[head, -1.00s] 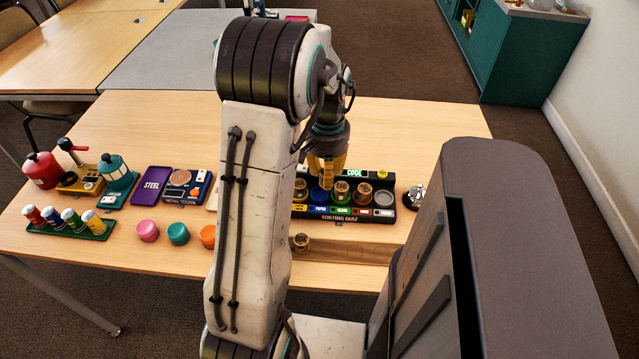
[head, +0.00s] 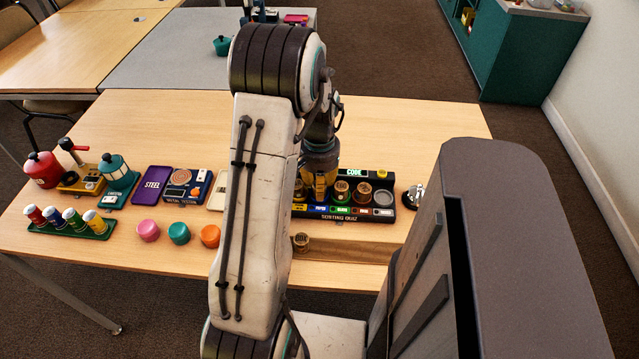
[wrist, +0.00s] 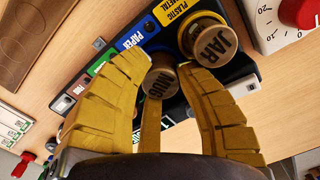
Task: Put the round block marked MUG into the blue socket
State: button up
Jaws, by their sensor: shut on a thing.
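The round brown block marked MUG (wrist: 157,84) is between my gripper's yellow fingers (wrist: 163,66) in the wrist view, and they are shut on it. In the head view my gripper (head: 319,186) points down over the blue socket's place in the black sorting board (head: 368,217). The blue PAPER label (wrist: 133,37) is beside the MUG block.
Two blocks stand in the green socket (head: 341,190) and red socket (head: 362,191); the end socket (head: 383,198) is empty. A BOX block (head: 302,241) stands in front on a wooden strip. A bell (head: 418,194) is right of the board. Coloured pots and jars stand left.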

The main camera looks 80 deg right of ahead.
jog(key=shift+f, duration=0.1)
jog(key=o, duration=0.5)
jog(key=shift+o, duration=0.2)
notch_tip(320, 180, up, 12)
jog(key=shift+r, duration=0.25)
